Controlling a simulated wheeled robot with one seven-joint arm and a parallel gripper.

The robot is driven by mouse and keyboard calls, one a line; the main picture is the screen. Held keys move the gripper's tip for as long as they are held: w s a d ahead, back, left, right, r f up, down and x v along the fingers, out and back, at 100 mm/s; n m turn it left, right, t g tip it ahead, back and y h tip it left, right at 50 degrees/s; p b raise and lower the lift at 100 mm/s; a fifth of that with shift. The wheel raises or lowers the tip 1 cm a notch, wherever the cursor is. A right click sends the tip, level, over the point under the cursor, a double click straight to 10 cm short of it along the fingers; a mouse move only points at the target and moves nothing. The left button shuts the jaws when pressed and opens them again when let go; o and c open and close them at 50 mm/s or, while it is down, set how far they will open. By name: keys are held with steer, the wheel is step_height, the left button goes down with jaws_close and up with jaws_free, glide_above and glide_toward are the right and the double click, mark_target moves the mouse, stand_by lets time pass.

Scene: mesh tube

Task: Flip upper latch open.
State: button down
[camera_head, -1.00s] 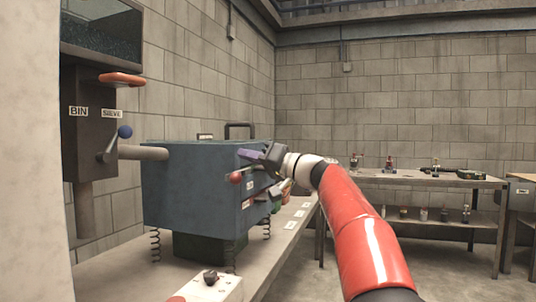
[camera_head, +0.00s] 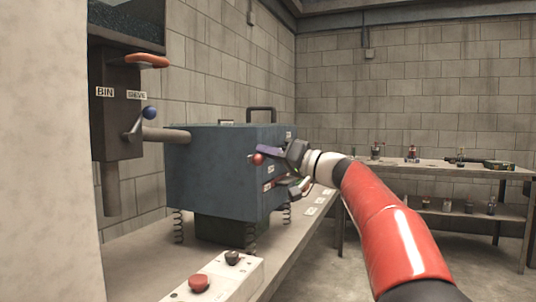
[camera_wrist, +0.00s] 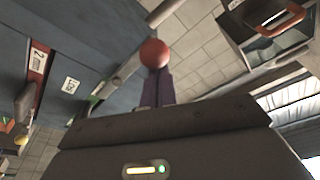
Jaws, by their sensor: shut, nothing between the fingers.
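The blue-grey box (camera_head: 215,175) stands on springs on the bench. Its upper latch ends in a red ball (camera_head: 258,158) that sticks out from the front face; the ball is also at the top centre of the wrist view (camera_wrist: 154,53). The latch's rod is mostly hidden behind my gripper. My gripper (camera_head: 266,151) is shut, its purple fingers empty, with the tips right by the red ball. In the wrist view the fingertips (camera_wrist: 158,88) point at the ball; I cannot tell whether they touch. A lower latch (camera_head: 296,187) is below, partly covered by my gripper.
A white control box (camera_head: 225,278) with a red button and dark knob sits on the bench's near edge. A dark bin unit (camera_head: 118,120) with a blue-knobbed lever stands left. A back table (camera_head: 430,168) holds small items. The floor at right is clear.

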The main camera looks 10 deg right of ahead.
steer(key=shift+f+n+b, duration=0.35)
steer(key=shift+n+b, duration=0.05)
steer(key=shift+b, duration=0.15)
steer(key=w+d+f+n+g+y+b, duration=0.1)
steer(key=f+n+g+b, duration=0.1)
steer(key=n, duration=0.5)
steer(key=w+d+f+n+g+y+b, duration=0.1)
steer(key=w+f+n+g+b, duration=0.1)
steer(key=f+n+b, duration=0.3)
steer(key=shift+w+d+f+n+y, duration=0.3)
steer(key=shift+f+n+y, duration=0.1)
steer(key=shift+n, duration=1.4)
steer(key=shift+f, duration=0.1)
